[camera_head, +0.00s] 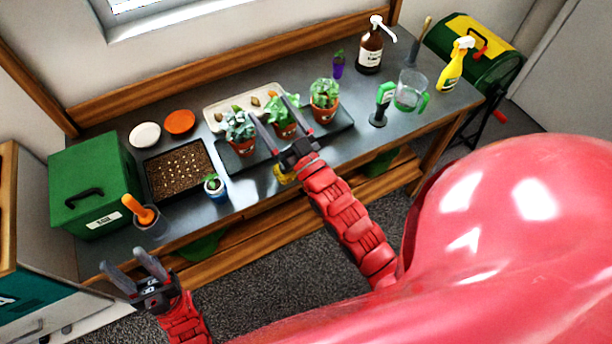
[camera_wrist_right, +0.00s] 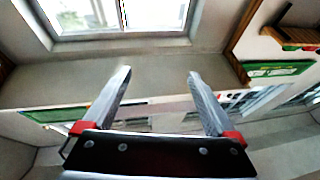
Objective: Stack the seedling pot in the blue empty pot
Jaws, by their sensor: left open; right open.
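A small blue and white pot (camera_head: 213,187) with a green seedling stands near the bench's front edge, right of the soil tray. A small purple-blue pot (camera_head: 338,69) with some green at its top stands at the back; I cannot tell whether anything is stacked in either pot. My left gripper (camera_head: 122,260) is open and empty in front of the bench, below and left of the blue and white pot. My right gripper (camera_head: 272,108) is open and overlaps the terracotta plants in the head view. In the right wrist view, nothing is between its fingers (camera_wrist_right: 160,74).
Terracotta pots (camera_head: 325,114) with plants stand on a dark tray (camera_head: 345,124). A soil tray (camera_head: 178,170), green box (camera_head: 92,180) and orange-handled tool (camera_head: 140,209) are at left. A brown bottle (camera_head: 370,52), clear jug (camera_head: 410,90) and yellow sprayer (camera_head: 452,68) are at right.

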